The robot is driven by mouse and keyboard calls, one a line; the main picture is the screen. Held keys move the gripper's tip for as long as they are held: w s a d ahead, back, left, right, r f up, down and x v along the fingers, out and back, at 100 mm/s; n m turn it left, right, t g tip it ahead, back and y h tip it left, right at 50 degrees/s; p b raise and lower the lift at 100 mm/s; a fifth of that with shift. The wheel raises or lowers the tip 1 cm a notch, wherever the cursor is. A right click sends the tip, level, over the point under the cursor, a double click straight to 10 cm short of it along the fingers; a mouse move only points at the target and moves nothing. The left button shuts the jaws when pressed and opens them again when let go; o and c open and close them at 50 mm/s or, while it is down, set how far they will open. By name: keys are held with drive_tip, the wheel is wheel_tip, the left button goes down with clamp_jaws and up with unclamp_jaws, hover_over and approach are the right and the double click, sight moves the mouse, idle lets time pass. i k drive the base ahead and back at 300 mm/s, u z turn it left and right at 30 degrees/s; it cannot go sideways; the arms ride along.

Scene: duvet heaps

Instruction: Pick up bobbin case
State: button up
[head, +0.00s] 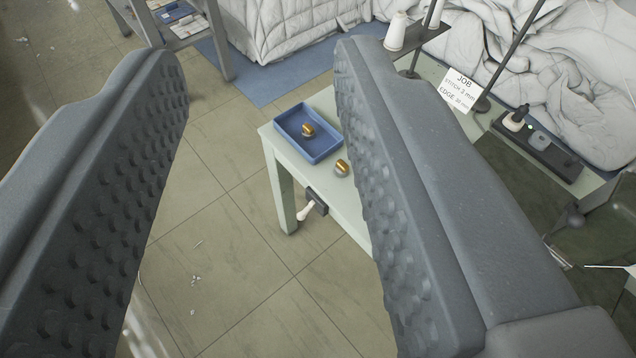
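Two small round brass-and-silver pieces that look like bobbin cases show beyond my gripper; I cannot tell which one the task means. One bobbin case (308,130) lies in a blue tray (322,153) on a pale green table (333,197). The other bobbin case (342,168) sits on the bare tabletop, just outside the tray and close to the right finger's edge in the picture. My gripper (255,75) is wide open and empty, in the foreground above the floor and apart from both pieces. Its right finger hides part of the table.
White duvets (310,28) heap behind. A cart (185,28) stands upper left.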

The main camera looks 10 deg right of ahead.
sight(341, 168)
drive_tip(key=u, duration=0.75)
drive_tip(key=k, duration=0.9)
drive_tip(key=u, duration=0.95)
drive_tip(key=i, duration=1.55)
drive_tip(key=z, duration=1.2)
drive_tip(key=i, duration=0.85)
drive_tip(key=z, duration=0.65)
